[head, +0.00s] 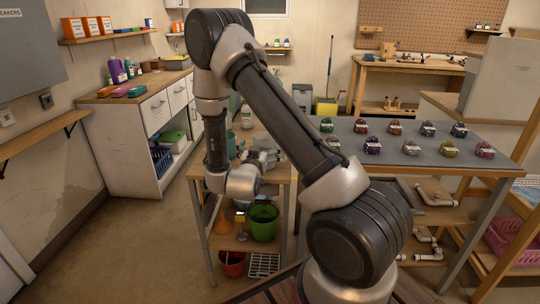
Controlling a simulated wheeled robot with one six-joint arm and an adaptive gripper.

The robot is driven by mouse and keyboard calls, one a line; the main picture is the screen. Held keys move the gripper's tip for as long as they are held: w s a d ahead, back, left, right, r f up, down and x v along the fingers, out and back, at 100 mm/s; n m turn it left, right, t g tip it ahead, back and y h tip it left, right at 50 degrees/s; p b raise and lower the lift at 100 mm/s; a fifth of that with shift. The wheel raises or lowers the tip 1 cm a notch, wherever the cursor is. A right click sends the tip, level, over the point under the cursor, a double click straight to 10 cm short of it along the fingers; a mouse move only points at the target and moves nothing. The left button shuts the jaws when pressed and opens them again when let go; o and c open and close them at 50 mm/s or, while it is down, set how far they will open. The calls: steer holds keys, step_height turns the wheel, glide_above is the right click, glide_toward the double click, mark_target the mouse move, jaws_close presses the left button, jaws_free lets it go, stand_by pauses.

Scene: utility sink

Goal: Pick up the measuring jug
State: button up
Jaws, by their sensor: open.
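My arm crosses the middle of the view and hides much of the small wooden table (280,172) behind it. My gripper (265,158) is just above or at this table's top, small and partly merged with grey shapes there. It looks open, and I see nothing clearly held in it. I cannot make out a measuring jug for certain. A pale bottle or jar (247,118) stands behind the gripper, and it is too small to identify.
A green bucket (263,221), a red bucket (232,263) and a white grate (264,265) are below the small table. A grey-topped table (450,165) with several small coloured items stands right. A white cabinet (128,135) stands left. Floor between is clear.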

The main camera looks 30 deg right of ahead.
steer(key=shift+w+d+f+h, duration=0.15)
steer(key=shift+d+h, duration=0.15)
steer(key=shift+d, duration=0.15)
steer(key=x, duration=0.6)
steer(key=shift+w+f, duration=0.2)
steer(key=shift+w, duration=0.2)
steer(key=c, duration=2)
steer(key=shift+r, duration=0.15)
